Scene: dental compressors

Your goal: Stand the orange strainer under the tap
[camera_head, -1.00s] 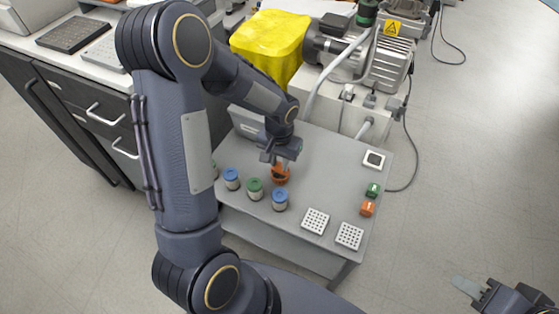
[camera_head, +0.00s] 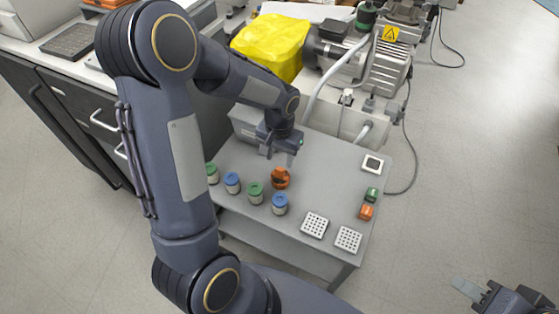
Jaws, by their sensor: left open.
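The orange strainer (camera_head: 281,178) is on the grey table (camera_head: 325,182), behind the row of small jars. It is small, with a dark patch on its side; whether it is exactly upright is hard to tell. My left gripper (camera_head: 279,160) is open, pointing down just above and behind the strainer, apparently clear of it. My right gripper (camera_head: 468,289) is at the bottom right corner, away from the table; its jaws are not clear. I cannot make out a tap for certain.
Blue-lidded and green-lidded jars (camera_head: 255,192) stand in front of the strainer. Two white perforated blocks (camera_head: 315,225), a white square with a dark centre (camera_head: 372,164), and green and orange blocks (camera_head: 366,212) lie to the right. A compressor (camera_head: 345,50) and yellow cover (camera_head: 270,42) are behind.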

